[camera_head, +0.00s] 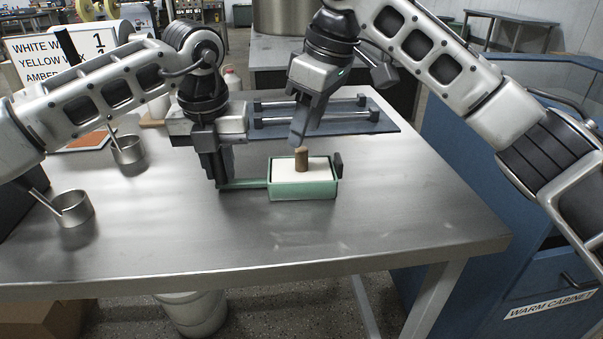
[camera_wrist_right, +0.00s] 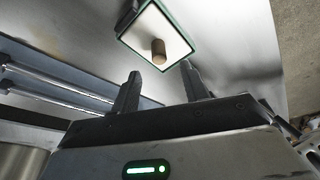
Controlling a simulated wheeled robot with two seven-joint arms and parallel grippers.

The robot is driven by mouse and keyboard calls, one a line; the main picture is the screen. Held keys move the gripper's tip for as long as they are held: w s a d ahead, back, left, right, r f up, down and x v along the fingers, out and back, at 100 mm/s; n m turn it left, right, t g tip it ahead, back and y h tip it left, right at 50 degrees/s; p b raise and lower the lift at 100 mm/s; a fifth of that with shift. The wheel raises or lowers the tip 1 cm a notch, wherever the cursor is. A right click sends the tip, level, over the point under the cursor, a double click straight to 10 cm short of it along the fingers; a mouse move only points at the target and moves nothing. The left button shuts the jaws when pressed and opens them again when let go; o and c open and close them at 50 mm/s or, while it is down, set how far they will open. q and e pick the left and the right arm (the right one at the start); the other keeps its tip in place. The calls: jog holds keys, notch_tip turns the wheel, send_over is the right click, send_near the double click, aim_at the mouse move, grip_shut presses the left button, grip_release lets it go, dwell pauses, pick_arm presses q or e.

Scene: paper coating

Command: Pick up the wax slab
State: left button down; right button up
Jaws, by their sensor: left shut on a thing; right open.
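A green tray (camera_head: 303,193) with a side handle sits on the steel table. A flat white slab (camera_head: 285,170), which looks like the wax slab, lies inside it with a brown upright peg (camera_head: 301,159) on top. My left gripper (camera_head: 222,181) is shut on the tray's handle at the left. My right gripper (camera_head: 298,138) is open, pointing down just above the peg. In the right wrist view, the two fingers (camera_wrist_right: 160,88) are apart and empty; the peg (camera_wrist_right: 158,51) and white slab (camera_wrist_right: 150,28) show beyond their tips.
A blue-grey rack with metal bars (camera_head: 320,118) lies behind the tray. Two metal cups (camera_head: 74,210) (camera_head: 128,151) with handles stand at the left. A sign (camera_head: 70,55) stands at the back left. The table front and right are clear; a blue cabinet (camera_head: 440,170) stands at the right.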

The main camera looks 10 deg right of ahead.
aim_at(302, 149)
jog(key=shift+x, duration=2.8)
jog(key=shift+s+d, duration=0.1)
jog(key=shift+d, duration=0.05)
grip_shut()
